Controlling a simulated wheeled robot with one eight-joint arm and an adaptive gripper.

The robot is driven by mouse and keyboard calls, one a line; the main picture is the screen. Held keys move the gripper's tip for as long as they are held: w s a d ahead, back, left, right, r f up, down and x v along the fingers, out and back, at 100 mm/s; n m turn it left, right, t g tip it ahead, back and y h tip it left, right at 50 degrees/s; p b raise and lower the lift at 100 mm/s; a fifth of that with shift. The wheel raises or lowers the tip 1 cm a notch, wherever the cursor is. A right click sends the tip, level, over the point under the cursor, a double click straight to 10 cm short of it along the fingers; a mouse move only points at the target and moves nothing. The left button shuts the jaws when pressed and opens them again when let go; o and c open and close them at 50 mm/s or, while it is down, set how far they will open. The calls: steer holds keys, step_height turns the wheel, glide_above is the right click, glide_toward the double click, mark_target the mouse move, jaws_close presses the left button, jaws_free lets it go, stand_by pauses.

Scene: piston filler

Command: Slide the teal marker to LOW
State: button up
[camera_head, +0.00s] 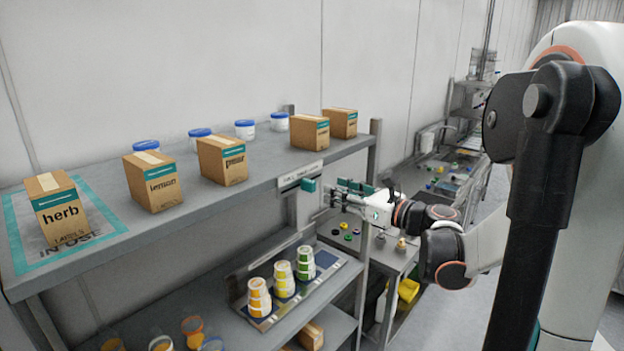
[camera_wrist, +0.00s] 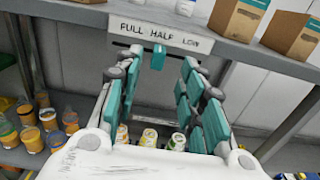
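The teal marker (camera_wrist: 158,57) hangs below a white label strip (camera_wrist: 166,35) reading FULL, HALF, LOW on the shelf front. In the wrist view the marker is under HALF. In the head view the marker (camera_head: 308,185) shows at the right end of the upper shelf's front edge. My gripper (camera_head: 337,190) is just right of it in that view, apart from it. In the wrist view my gripper (camera_wrist: 159,77) is open, with teal-padded fingers either side of the marker in the picture. The marker appears beyond the fingertips; no contact shows.
The upper shelf (camera_head: 110,240) carries several cartons and white tubs with blue lids; the herb carton (camera_head: 57,208) stands on a teal-bordered mat. A lower tray (camera_head: 330,268) holds stacked cups. A shelf post (camera_head: 366,220) stands close to my gripper. A workbench lies behind.

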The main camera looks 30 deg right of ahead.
mark_target(314, 183)
steer(key=p+x, duration=0.1)
steer(key=x, duration=0.9)
jaws_close()
steer(key=d, duration=0.1)
steer(key=w+d+b, duration=0.1)
steer(key=d, duration=0.1)
steer(key=d+b, duration=0.1)
steer(key=d, duration=0.1)
steer(key=shift+w, duration=0.35)
